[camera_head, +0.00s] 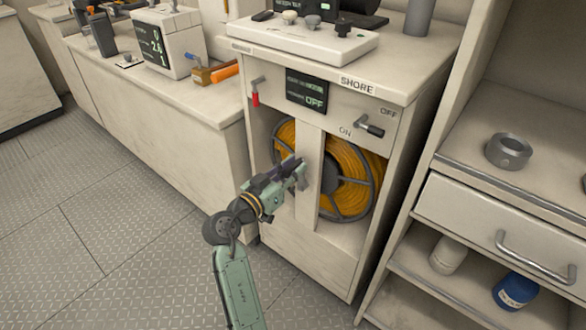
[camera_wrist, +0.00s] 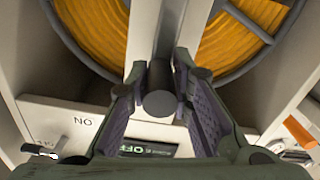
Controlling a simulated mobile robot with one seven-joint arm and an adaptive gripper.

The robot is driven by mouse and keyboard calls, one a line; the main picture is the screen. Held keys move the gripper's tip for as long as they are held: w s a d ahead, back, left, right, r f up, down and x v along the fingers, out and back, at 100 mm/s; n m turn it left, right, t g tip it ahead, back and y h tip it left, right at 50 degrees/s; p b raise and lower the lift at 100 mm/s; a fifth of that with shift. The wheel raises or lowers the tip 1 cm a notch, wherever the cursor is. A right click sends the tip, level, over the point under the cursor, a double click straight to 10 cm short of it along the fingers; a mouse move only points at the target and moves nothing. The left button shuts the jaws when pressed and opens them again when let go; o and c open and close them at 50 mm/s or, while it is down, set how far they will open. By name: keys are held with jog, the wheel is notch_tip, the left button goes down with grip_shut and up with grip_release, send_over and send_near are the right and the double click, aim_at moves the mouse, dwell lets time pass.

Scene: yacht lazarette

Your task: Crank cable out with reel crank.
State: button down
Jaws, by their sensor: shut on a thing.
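The cable reel (camera_head: 355,180) holds orange cable and sits in the open bay of the white SHORE cabinet, behind a white upright post (camera_head: 309,180). It also shows in the wrist view (camera_wrist: 95,35). My gripper (camera_head: 298,170) is in front of the post and hides the crank in the head view. In the wrist view, the dark round crank handle (camera_wrist: 158,103) points at the camera between my two fingers (camera_wrist: 158,80). My gripper is shut on this handle. The crank arm (camera_wrist: 170,30) runs from the handle across the post.
Above the reel are a display (camera_head: 307,91) reading OFF, a red-handled switch (camera_head: 256,93) and a lever (camera_head: 371,129) between OFF and ON marks. Shelves with a drawer (camera_head: 500,225) stand close on the right. Open metal floor (camera_head: 120,240) lies to the left.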

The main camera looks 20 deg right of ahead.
jog(key=shift+w, duration=0.1)
dwell(0.5)
jog(key=shift+w+a+n, duration=0.55)
jog(key=shift+w+n, duration=0.2)
jog(key=shift+n, duration=0.45)
jog(key=w+a+f+n+p, duration=0.2)
jog(key=f+n, duration=0.4)
jog(key=n, duration=0.3)
jog(key=w+a+f+n+p, duration=0.1)
jog(key=w+f+n+p, duration=0.2)
jog(key=f+n, duration=0.3)
jog(key=shift+w+a+f+n, duration=0.25)
jog(key=shift+a+n, duration=0.15)
jog(key=shift+n, duration=1.9)
